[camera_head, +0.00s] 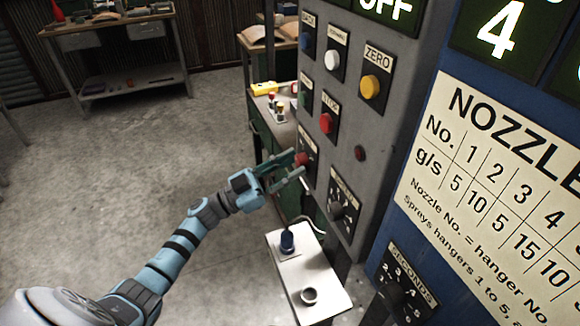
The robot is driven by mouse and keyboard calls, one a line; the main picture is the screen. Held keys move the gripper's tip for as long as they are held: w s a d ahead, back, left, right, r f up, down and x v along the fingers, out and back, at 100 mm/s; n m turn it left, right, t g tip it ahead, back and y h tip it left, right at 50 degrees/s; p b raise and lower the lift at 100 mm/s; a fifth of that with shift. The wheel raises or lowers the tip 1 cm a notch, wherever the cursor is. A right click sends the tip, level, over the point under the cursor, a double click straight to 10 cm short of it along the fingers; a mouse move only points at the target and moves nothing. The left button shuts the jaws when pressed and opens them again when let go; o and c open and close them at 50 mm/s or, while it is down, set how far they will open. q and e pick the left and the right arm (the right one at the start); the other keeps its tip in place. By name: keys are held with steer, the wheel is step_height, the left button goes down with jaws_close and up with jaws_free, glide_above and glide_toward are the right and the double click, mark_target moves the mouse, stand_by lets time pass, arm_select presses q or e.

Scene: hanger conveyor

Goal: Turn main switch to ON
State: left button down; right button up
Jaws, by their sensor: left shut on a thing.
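A grey control panel (388,120) stands at the centre right, with a partly cut-off display reading OFF (390,8) at its top. A red knob (302,159), which seems to be the main switch, sits low on the panel's left side; its label is too small and partly covered to read. My left gripper (300,166) reaches in from the lower left and is shut on this red knob, its fingers on either side. The fingers hide part of the knob, so I cannot tell its setting. My right gripper is out of view.
Nearby on the panel are a yellow ZERO button (371,87), a red button (326,123), a white button (332,60) and a black selector (337,211). A white box (325,285) with a blue knob (288,241) stands below. Open floor lies left.

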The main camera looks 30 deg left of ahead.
arm_select(q)
steer(key=shift+m, duration=0.3)
steer(key=m+g+h+b, duration=0.1)
steer(key=m, duration=0.1)
steer(key=m+g+b, duration=0.1)
steer(key=m+b, duration=0.1)
steer(key=shift+w+a+f+h, duration=0.1)
steer(key=shift+f+h, duration=0.05)
steer(key=shift+h, duration=0.25)
steer(key=m+g+b, duration=0.1)
steer(key=m+b, duration=0.1)
steer(key=m, duration=0.2)
steer(key=m+g+b, duration=0.2)
steer(key=m, duration=0.1)
steer(key=shift+w+a+m+h, duration=0.15)
steer(key=shift+m+h, duration=0.25)
steer(key=m+g, duration=0.1)
steer(key=m+b, duration=0.1)
steer(key=m, duration=0.1)
steer(key=m+g, duration=0.1)
steer(key=m, duration=0.1)
steer(key=shift+r+g+y+b, duration=0.3)
steer(key=shift+r+b, duration=0.05)
steer(key=shift+r+m+g+y+b, duration=0.15)
steer(key=shift+m+g+y, duration=0.15)
steer(key=shift+m, duration=0.85)
steer(key=shift+r+m+g+y+b, duration=0.1)
steer(key=shift+m+g+y+b, duration=0.15)
steer(key=shift+m, duration=0.9)
